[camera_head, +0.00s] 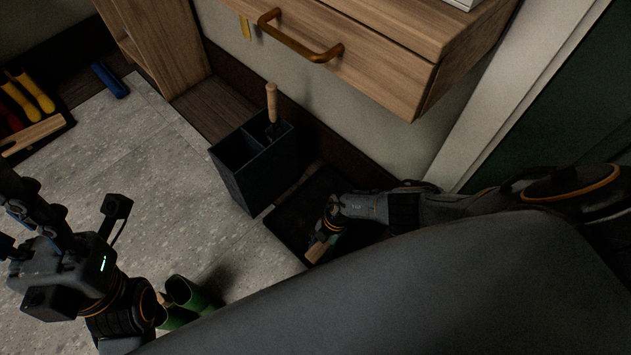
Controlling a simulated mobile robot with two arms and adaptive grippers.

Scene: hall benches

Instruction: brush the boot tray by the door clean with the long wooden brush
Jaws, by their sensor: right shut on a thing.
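The boot tray (285,218) is a dark, flat tray on the floor beside the wall, partly hidden by my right arm and body. My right gripper (326,230) is low over the tray and shut on a wooden piece (318,250), which looks like the long wooden brush. Its far end and bristles are hidden, so I cannot tell whether it touches the tray. My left gripper (62,250) is at the lower left, above the pale floor and away from the tray. Its fingers are dark and overlap, so their opening is unclear.
A dark two-part bin (240,175) with a wooden-handled tool (272,102) stands beside the tray. A wooden drawer (370,50) overhangs behind. Green boots (184,294) stand near my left arm. A tool holder (40,135) and blue object (110,80) lie left. Mid-left floor is clear.

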